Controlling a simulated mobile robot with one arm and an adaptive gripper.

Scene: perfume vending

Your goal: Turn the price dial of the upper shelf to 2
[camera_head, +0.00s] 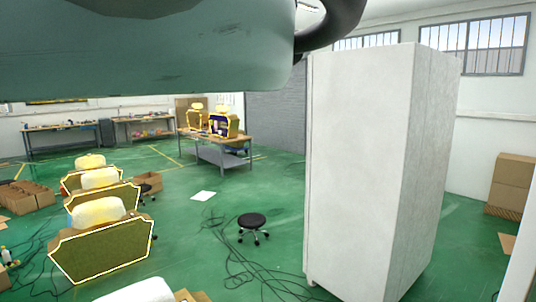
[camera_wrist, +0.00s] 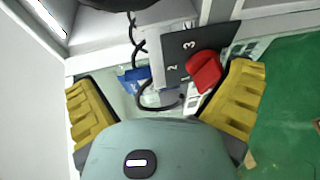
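In the wrist view, a red dial (camera_wrist: 205,71) sits on a dark grey plate (camera_wrist: 208,36) marked with white numerals. A 3 and a 2 are readable; a smaller mark near the dial may be a 1. I cannot tell which numeral the dial points to. My gripper (camera_wrist: 162,80) is open, with its yellow fingers wide apart. The dial appears between them, close to the right finger; I cannot tell if they touch. Nothing is held. The head view shows neither dial nor gripper; a tall white cabinet (camera_head: 360,160) stands at its right.
In the wrist view, a black cable (camera_wrist: 138,50) hangs left of the plate. In the head view, gold-edged bottle-shaped boards (camera_head: 100,245) stand at left, a black stool (camera_head: 252,220) is mid-floor, and cables lie on the green floor. A workbench (camera_head: 220,146) stands farther back.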

